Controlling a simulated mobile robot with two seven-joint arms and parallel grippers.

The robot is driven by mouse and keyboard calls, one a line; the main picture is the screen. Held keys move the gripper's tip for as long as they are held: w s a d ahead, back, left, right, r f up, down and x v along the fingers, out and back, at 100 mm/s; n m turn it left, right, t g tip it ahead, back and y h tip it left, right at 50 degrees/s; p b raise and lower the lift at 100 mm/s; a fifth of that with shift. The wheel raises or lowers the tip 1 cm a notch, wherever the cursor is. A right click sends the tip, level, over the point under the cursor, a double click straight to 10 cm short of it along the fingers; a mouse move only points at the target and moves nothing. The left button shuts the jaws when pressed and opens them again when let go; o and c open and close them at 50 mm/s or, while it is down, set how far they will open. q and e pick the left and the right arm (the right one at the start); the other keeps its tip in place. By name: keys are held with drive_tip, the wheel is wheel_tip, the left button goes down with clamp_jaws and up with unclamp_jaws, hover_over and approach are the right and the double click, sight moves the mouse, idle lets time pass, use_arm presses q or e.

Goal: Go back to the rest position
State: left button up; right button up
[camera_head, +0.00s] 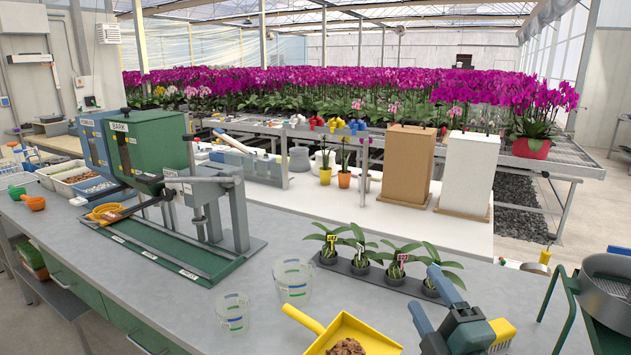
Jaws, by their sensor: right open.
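My right gripper (423,286) is at the lower right, over the front of the grey bench (150,300). Its two blue-tipped fingers are spread apart, and nothing is held between them. It overlaps the rightmost seedling of the black pot row in the picture. My left gripper is not in view.
A yellow scoop (378,338) holding bark lies left of my right gripper. Two clear beakers (233,316) (293,282) stand farther left. Potted seedlings sit in a black strip tray (388,278). A green bark dispenser (146,150) stands left; a round sieve (608,292) stands right.

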drive_tip(key=s+d+f+m+g+h, duration=0.2)
drive_tip(key=s+f+m+g+h, duration=0.15)
drive_tip(key=f+m, duration=0.3)
drive_tip(key=s+d+f+m+g+h, duration=0.25)
drive_tip(key=s+f+m+g, duration=0.2)
drive_tip(key=f, duration=0.35)
drive_tip(key=s+a+f+m+g+y, duration=0.1)
drive_tip(key=s+f+m+g, duration=0.25)
drive_tip(key=s, duration=0.55)
drive_tip(key=s+f+m+g+y, duration=0.1)
drive_tip(key=s+f+m+g, duration=0.2)
drive_tip(key=s+f+g, duration=0.35)
drive_tip(key=w+a+f+n+t+y+b, duration=0.1)
drive_tip(key=w+a+f+t+y+b, duration=0.2)
drive_tip(key=a+f+t, duration=0.3)
drive_tip(key=shift+w+a+f+n+t+b, duration=0.4)
drive_tip(key=shift+w+f+t, duration=0.4)
drive_tip(key=shift+f+t, duration=0.65)
drive_tip(key=shift+f, duration=0.1)
